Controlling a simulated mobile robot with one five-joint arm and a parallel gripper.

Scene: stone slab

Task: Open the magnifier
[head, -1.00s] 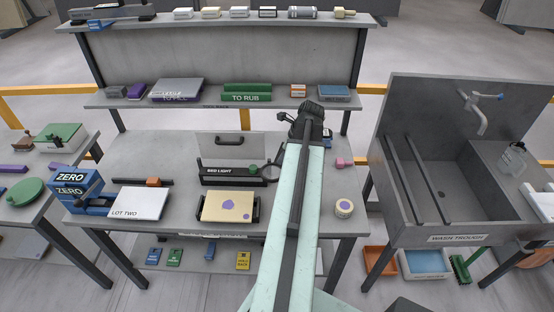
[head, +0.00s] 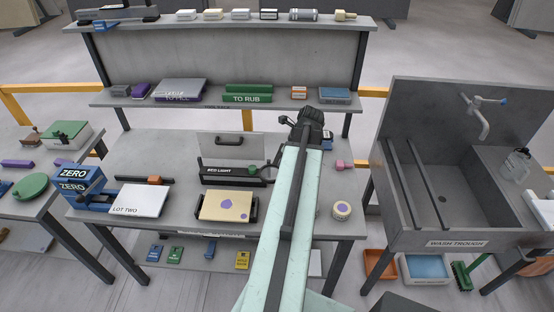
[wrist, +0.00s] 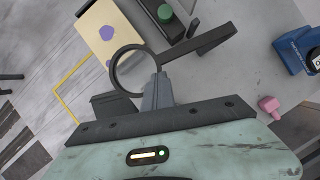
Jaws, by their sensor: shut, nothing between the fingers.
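The magnifier is a dark ring (wrist: 115,68) with a flat dark bar (wrist: 205,42) running off to the right, seen in the wrist view. My gripper (wrist: 157,78) is shut and empty. Its grey tip is at the lower right edge of the ring, close to where the bar meets it; whether they touch I cannot tell. In the head view my wrist (head: 312,118) hides the fingers.
The bed light stand (head: 222,181) has a green knob (head: 253,170) near the ring. A cream block with purple spots (head: 224,206) lies in front. A round tin (head: 341,210) and a pink piece (head: 344,164) lie right of my arm. The wash trough (head: 455,200) stands farther right.

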